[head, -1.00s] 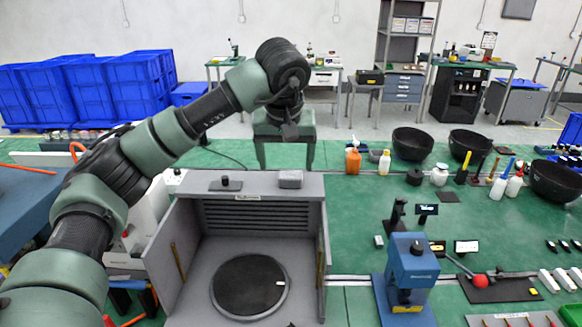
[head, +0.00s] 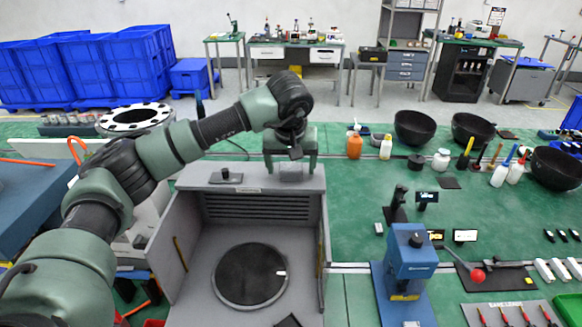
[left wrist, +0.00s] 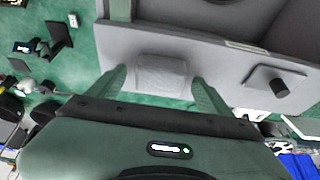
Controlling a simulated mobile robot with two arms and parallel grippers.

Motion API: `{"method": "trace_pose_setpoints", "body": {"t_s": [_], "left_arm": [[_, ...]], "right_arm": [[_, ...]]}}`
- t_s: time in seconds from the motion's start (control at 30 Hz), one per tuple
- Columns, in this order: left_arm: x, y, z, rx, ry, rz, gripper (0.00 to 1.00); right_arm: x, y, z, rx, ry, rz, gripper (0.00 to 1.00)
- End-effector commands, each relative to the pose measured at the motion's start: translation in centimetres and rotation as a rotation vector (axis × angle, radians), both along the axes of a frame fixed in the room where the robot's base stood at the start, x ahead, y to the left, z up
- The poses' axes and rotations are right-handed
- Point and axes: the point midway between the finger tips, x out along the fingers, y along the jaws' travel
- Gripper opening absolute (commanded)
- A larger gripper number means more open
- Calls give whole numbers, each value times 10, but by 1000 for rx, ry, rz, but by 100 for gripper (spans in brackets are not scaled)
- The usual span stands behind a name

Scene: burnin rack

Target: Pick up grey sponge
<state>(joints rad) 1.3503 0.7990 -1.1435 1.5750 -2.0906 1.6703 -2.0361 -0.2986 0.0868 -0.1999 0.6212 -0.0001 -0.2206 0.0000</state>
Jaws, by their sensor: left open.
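The grey sponge (head: 291,169) is a small block on the flat top of the grey booth (head: 205,178), near its right end. My left gripper (head: 290,173) is open and points down over the sponge, with one finger on each side of it. In the left wrist view the sponge (left wrist: 160,76) lies between the two green fingers (left wrist: 158,84), with a gap visible on both sides. The fingers do not visibly touch it. My right gripper is not in view.
A black knob on a plate (head: 225,175) stands on the booth top, left of the sponge. A blue press (head: 408,262) stands to the right. Black bowls (head: 415,127) and bottles (head: 354,145) stand farther back.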

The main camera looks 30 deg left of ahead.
Motion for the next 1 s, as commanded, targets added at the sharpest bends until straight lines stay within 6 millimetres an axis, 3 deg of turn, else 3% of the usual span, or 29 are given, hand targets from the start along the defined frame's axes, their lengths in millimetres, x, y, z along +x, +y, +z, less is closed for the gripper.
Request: {"method": "trace_pose_setpoints", "body": {"t_s": [0.13, 0.37, 0.77, 0.87, 1.0], "left_arm": [[0, 0, 0, 0, 0, 0, 80], [0, 0, 0, 0, 0, 0, 16], [1, 0, 7, 0, -2, 0, 16], [1, 0, 18, 0, -5, 0, 16], [2, -1, 49, -2, -10, 1, 16]], "right_arm": [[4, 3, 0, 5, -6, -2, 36], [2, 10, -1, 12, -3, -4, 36], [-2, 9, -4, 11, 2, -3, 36], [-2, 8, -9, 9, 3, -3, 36], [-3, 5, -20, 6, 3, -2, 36]]}}
